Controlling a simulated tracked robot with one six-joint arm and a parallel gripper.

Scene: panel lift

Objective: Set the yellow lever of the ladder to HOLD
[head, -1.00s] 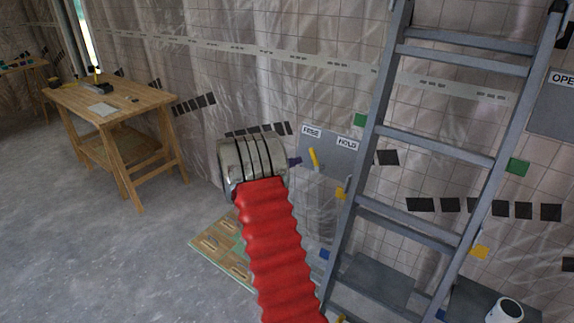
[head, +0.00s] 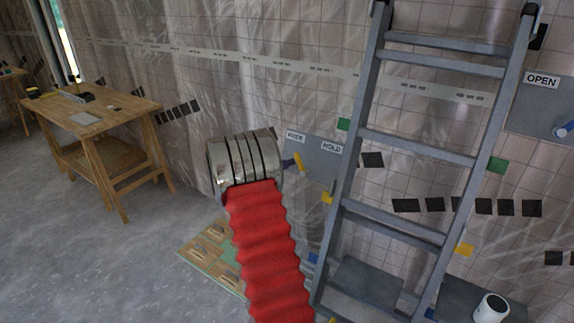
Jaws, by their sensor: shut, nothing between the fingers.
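The yellow lever (head: 298,162) is on a grey plate (head: 315,178) on the wall, just left of the ladder (head: 353,170). The plate has a FREE label (head: 295,137) at its upper left and a HOLD label (head: 332,148) at its upper right. The lever's top leans left, toward the FREE label. My gripper (head: 290,163) shows only as a small dark tip past the metal end of my red-sleeved arm. It is shut and empty, close to the left of the lever. I cannot tell if it touches the lever.
A wooden workbench (head: 95,110) stands at the left. A slotted wooden panel (head: 212,256) lies on the floor behind my arm. A grey plate labelled OPEN (head: 541,81) is right of the ladder. A white container (head: 491,309) is at the lower right. Open floor lies at the left.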

